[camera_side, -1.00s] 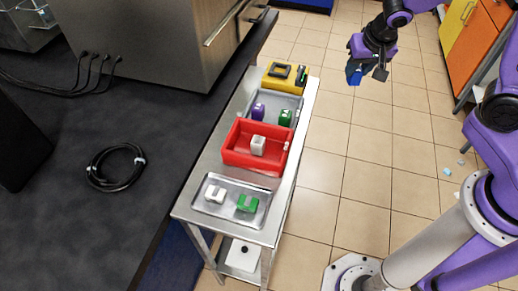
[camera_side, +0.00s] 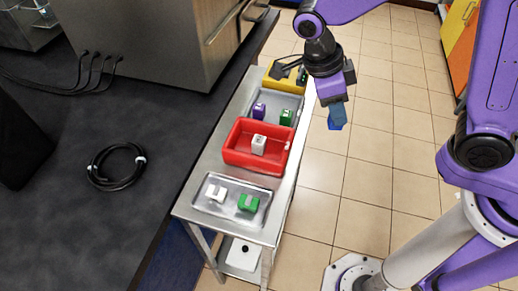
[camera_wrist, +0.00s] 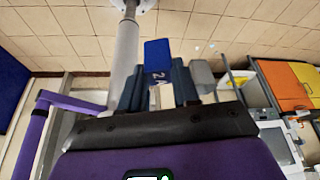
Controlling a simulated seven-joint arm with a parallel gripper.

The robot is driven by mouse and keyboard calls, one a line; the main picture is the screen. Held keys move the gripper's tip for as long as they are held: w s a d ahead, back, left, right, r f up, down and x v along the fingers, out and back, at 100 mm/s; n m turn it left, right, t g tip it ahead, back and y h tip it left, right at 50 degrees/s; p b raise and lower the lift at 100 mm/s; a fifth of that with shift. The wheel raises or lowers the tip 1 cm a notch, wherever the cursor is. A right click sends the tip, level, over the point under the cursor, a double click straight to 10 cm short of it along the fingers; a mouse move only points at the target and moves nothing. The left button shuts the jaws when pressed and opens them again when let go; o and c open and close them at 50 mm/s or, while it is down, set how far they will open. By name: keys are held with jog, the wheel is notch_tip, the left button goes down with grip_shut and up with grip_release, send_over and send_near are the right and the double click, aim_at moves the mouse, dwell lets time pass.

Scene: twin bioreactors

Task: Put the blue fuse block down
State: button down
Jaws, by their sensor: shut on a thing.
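The blue fuse block (camera_side: 337,116) is held in the jaws of my gripper (camera_side: 334,98), in the air over the floor to the right of the metal cart. In the wrist view the blue block (camera_wrist: 157,56) sits between the two fingers of my gripper (camera_wrist: 160,82), with pale markings on its face. On the cart, a grey tray at the front (camera_side: 232,222) holds a white block (camera_side: 216,194) and a green block (camera_side: 248,203). A red bin (camera_side: 240,155) holds a white block (camera_side: 259,144). A farther grey tray (camera_side: 272,99) holds a purple block (camera_side: 259,110) and a green block (camera_side: 286,117).
A dark counter (camera_side: 90,220) with a coiled black cable (camera_side: 118,167) runs along the left. The tiled floor right of the cart is open.

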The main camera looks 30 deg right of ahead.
jog(key=s+a+m+g, duration=0.1)
jog(key=s+a+m, duration=0.2)
jog(key=shift+y, duration=0.4)
jog(key=w+a+f, duration=0.1)
jog(key=w, duration=0.1)
jog(key=w+a+f, duration=0.1)
jog(key=w+a, duration=0.1)
jog(key=w+a+f, duration=0.1)
jog(key=w+a, duration=0.1)
jog(key=shift+w+f, duration=0.15)
jog(key=shift+w, duration=0.25)
send_over(268, 153)
notch_tip(268, 153, down, 5)
jog(key=shift+s+d+f, duration=0.1)
jog(key=shift+s+f, duration=0.05)
jog(key=shift+f, duration=1.75)
jog(key=shift+f, duration=0.1)
jog(key=c, duration=0.8)
grip_release()
